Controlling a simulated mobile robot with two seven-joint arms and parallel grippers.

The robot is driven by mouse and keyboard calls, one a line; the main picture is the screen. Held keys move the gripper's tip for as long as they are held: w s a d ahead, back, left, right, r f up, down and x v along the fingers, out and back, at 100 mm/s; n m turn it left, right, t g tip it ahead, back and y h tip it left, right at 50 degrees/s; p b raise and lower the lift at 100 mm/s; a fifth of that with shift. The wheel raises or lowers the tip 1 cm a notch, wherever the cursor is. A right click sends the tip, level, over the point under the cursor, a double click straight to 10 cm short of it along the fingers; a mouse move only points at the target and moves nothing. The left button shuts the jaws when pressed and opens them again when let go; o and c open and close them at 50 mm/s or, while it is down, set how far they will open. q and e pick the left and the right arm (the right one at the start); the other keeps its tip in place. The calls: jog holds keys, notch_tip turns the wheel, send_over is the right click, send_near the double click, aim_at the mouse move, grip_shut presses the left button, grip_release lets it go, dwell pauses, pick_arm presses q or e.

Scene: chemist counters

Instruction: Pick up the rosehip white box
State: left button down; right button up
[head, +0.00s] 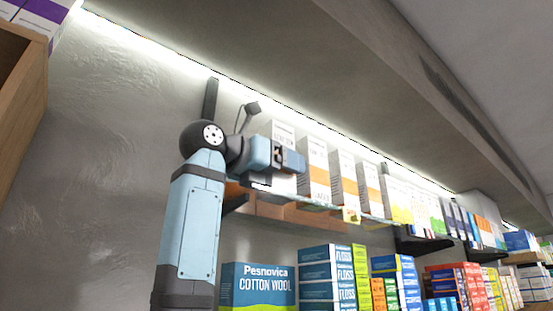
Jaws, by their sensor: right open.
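A row of tall white boxes stands on the upper shelf. The front one (282,132) is partly hidden behind my right gripper (284,158). To its right stand white boxes with orange bands, such as one box (313,165) and another (343,172). The labels are too small to read, so I cannot tell which is the rosehip box. My right gripper is open, in front of the leftmost white box; I cannot tell whether it touches it. My left gripper is not in view.
The upper shelf edge (330,206) has a price tag (351,216). Below stand a Pesnovica cotton wool box (258,287) and stacked floss boxes (327,275). More boxes continue to the right. A wooden cabinet (20,95) is at the left. Bare wall (110,180) lies between.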

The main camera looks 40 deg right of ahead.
jog(key=shift+a, duration=0.15)
jog(key=shift+a+r, duration=0.1)
jog(key=shift+a, duration=0.05)
jog(key=shift+c, duration=1.3)
jog(key=c, duration=0.7)
jog(key=shift+c, duration=0.4)
